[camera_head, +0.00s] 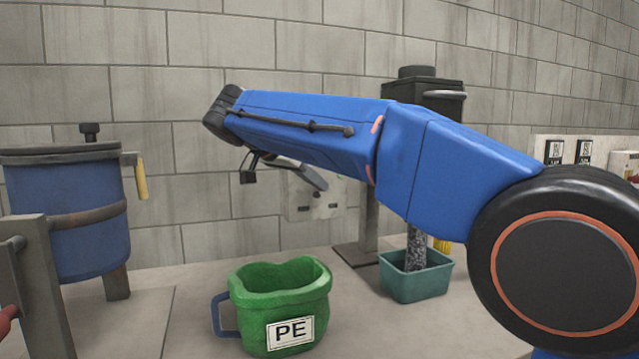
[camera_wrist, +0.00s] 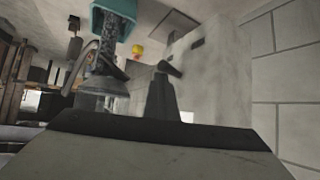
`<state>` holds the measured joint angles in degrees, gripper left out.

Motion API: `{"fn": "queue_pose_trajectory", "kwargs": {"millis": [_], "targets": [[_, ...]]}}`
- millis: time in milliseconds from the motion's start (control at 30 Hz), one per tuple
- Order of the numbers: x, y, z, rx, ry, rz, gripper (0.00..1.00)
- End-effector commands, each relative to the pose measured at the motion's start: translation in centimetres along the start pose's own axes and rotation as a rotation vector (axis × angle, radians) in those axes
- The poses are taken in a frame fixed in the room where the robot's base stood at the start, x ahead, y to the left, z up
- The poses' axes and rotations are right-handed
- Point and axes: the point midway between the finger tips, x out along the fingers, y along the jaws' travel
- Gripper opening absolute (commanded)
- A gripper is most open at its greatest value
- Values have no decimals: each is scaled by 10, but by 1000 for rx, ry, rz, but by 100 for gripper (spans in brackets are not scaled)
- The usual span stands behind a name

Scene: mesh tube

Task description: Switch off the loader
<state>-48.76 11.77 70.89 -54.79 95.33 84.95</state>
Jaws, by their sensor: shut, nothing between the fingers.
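A pale grey box (camera_head: 314,205) with dark slots is on the block wall, partly hidden behind my arm. It fills the middle right of the wrist view (camera_wrist: 215,75). No switch on it can be made out clearly. My gripper (camera_head: 318,182) is shut and empty in front of the box's upper part. In the wrist view its dark fingertips (camera_wrist: 166,68) reach close beside the box; I cannot tell if they touch it. A dark machine (camera_head: 425,98) with a handle stands behind my arm, possibly the loader. A mesh tube (camera_head: 416,248) hangs below it into a teal bin (camera_head: 415,280).
A green PE jug (camera_head: 285,307) stands on the floor below my arm. A blue lidded drum (camera_head: 68,210) stands at the left. Something yellow (camera_head: 442,244) is beside the tube. White panels (camera_head: 570,150) are on the right wall. The floor between jug and drum is clear.

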Motion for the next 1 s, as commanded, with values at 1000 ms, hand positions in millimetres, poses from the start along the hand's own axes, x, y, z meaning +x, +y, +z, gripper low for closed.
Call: {"fn": "queue_pose_trajectory", "kwargs": {"millis": [1000], "targets": [[-117, -1, 2, -2, -4, -4, 0]]}}
